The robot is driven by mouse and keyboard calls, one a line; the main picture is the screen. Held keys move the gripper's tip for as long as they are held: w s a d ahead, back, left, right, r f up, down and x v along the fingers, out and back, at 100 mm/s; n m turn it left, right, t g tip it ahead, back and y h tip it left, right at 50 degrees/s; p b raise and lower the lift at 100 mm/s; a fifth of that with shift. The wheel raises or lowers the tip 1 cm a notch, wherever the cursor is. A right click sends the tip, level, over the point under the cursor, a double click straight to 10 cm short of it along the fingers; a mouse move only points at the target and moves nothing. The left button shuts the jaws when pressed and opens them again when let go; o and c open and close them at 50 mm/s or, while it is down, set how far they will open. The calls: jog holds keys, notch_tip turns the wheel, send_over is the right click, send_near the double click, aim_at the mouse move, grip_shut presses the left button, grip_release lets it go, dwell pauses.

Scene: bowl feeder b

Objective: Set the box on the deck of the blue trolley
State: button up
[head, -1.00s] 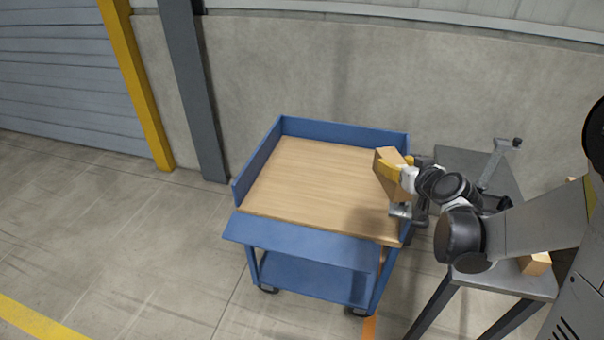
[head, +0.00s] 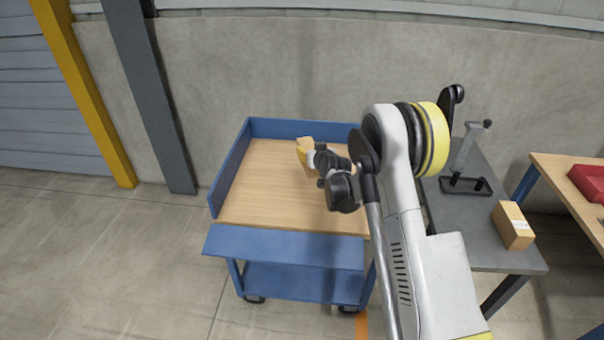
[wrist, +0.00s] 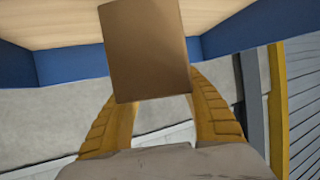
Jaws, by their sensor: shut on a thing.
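A brown box (head: 305,146) is held in my gripper (head: 308,155), over the blue trolley's light wooden deck. In the wrist view the box (wrist: 146,50) sits between the two yellow fingers of my gripper (wrist: 160,98), which are shut on it. The blue trolley (head: 285,245) has raised blue walls at the back and left, and its deck (head: 262,185) is bare apart from my arm above it. Whether the box touches the deck cannot be told; my arm hides the deck's right part.
A grey table (head: 455,225) stands right of the trolley, with another brown box (head: 513,225) and a grey stand (head: 466,160) on it. A wooden bench with a red bin (head: 590,181) is at the far right. A concrete wall is behind; the floor at left is clear.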

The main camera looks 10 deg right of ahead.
notch_tip(320, 180, down, 8)
jog(key=b, duration=0.3)
jog(key=shift+f, duration=0.15)
jog(key=shift+f, duration=0.15)
jog(key=o, duration=1.4)
jog(key=shift+c, duration=0.2)
